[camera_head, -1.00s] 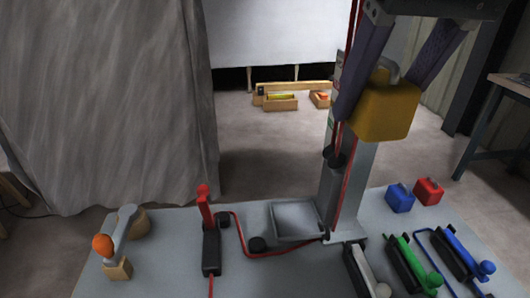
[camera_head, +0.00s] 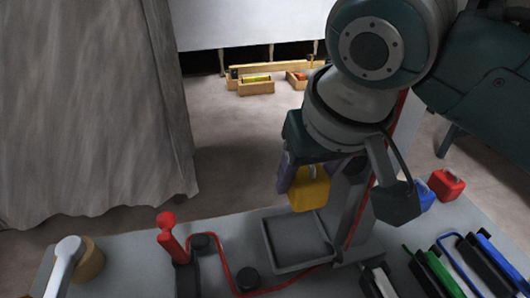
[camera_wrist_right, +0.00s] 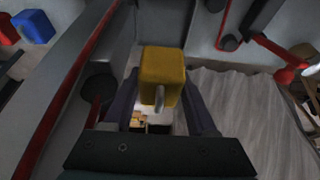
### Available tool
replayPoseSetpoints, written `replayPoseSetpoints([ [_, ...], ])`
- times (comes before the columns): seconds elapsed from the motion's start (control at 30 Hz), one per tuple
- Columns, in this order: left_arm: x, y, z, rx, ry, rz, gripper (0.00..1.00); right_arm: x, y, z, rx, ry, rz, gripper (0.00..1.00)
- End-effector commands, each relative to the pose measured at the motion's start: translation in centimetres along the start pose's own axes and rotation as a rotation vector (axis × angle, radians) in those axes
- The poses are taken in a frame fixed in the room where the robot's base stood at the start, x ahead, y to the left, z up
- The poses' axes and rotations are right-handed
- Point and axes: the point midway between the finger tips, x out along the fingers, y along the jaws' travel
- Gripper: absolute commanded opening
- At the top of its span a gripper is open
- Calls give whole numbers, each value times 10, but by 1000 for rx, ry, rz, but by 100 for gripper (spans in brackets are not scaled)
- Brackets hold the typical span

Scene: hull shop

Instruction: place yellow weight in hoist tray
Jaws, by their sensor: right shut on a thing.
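The yellow weight (camera_head: 311,193) is a block with a small grey handle. The tray is a shallow, empty grey square on the bench. In the right wrist view the weight (camera_wrist_right: 162,68) shows between the two dark fingers of my right gripper (camera_wrist_right: 160,106). My left gripper is out of view.
The grey hoist post (camera_head: 350,205) with a red cable stands right of the tray. A red lever (camera_head: 170,240) stands to its left. Blue and red weights (camera_head: 447,184) sit at the back right, partly behind my arm. Several levers (camera_head: 440,270) line the front right.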

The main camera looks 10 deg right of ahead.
Motion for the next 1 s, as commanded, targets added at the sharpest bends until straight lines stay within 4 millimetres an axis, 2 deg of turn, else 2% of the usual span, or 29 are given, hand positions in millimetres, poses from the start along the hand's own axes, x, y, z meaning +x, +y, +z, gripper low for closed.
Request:
replayPoseSetpoints([
  [0.03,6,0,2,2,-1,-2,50,15,0,7,1,-2,2,0],
  [0.2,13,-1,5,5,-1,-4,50,46,0,19,1,1,0,0],
  [0.4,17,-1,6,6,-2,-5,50,61,-1,25,0,3,-2,0],
  [0.6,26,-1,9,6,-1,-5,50,90,-1,37,0,1,-2,0],
  [0.7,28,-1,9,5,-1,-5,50,96,-1,39,0,3,-2,0],
  [1.0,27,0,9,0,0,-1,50,96,-1,39,0,4,-3,0],
])
